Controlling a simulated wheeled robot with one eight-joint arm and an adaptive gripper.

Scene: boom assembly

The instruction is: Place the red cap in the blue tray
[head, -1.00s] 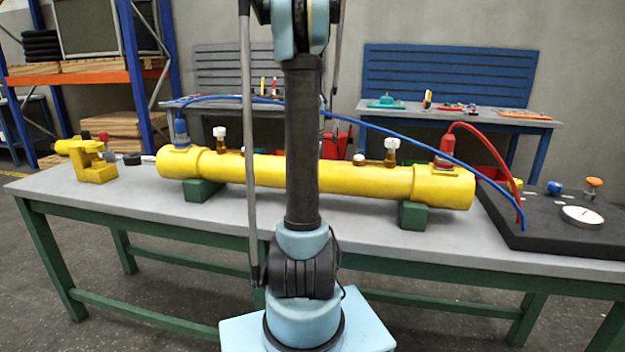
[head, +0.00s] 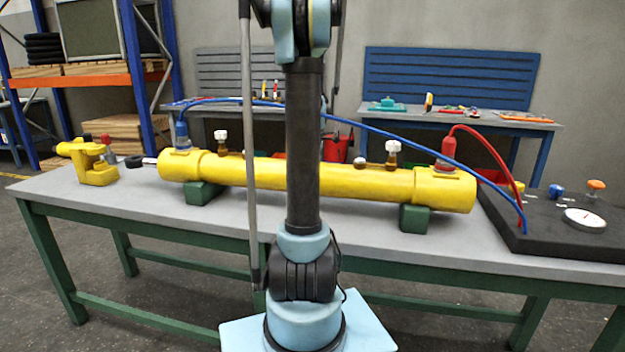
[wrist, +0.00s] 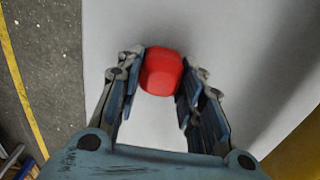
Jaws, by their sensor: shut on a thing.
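The red cap (wrist: 161,72) shows in the wrist view between the two fingers of my gripper (wrist: 162,75). The fingers are shut on its left and right sides, near their tips. Pale grey surface shows behind the cap; how far above it the cap is, I cannot tell. In the head view my arm rises through the middle and leaves at the top, so neither the gripper nor the held cap shows there. I cannot make out the blue tray in either view.
A yellow cylinder (head: 365,180) lies across the grey bench (head: 120,198) on green blocks (head: 413,218). Blue and red hoses run to a dark board (head: 560,233) at right. A yellow clamp (head: 95,172) stands at left. The bench front is mostly clear.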

